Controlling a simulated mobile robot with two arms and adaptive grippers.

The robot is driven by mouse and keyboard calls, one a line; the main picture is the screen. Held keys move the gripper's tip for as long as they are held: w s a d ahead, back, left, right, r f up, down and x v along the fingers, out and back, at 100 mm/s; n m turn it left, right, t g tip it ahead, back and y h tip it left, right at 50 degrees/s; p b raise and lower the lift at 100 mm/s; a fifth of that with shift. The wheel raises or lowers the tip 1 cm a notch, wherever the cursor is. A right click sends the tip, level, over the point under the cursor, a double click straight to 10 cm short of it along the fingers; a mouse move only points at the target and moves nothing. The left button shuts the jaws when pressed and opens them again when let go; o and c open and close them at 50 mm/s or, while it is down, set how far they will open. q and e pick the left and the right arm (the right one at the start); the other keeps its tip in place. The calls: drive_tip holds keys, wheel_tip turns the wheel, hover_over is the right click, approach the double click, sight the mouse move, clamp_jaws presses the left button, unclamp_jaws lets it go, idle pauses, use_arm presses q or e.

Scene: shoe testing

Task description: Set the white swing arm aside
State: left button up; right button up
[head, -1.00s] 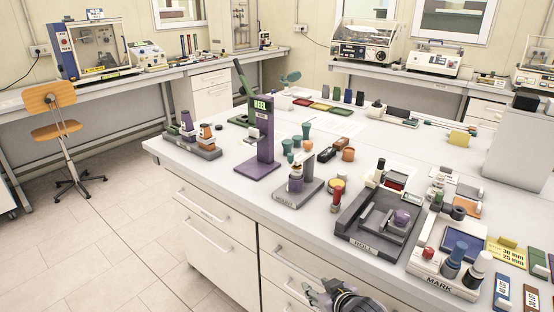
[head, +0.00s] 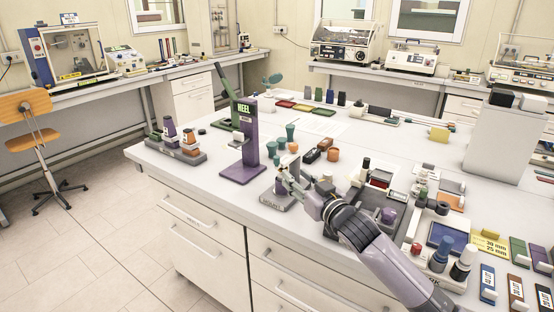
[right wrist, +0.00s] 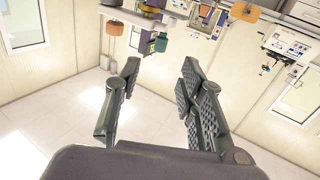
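My right gripper (head: 287,183) reaches over the front edge of the bench, in front of the small grey stand with the front label (head: 270,199) and partly covering it. In the right wrist view the gripper (right wrist: 160,75) is open with nothing between its fingers. I cannot clearly single out a white swing arm. The dark ROLL fixture is largely hidden behind my right arm. My left gripper is not in view.
Teal and orange cups (head: 333,154) stand behind the gripper. The MARK station (head: 441,238) and labelled blocks are at the right. Bare bench top lies in front of the HEEL press.

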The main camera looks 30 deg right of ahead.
sight(278, 161)
drive_tip(key=w, duration=0.3)
drive_tip(key=w+p, duration=0.1)
drive_tip(key=w, duration=0.7)
drive_tip(key=shift+w+d, duration=0.2)
drive_tip(key=shift+d, duration=0.2)
drive_tip(key=shift+c, duration=0.2)
clamp_jaws()
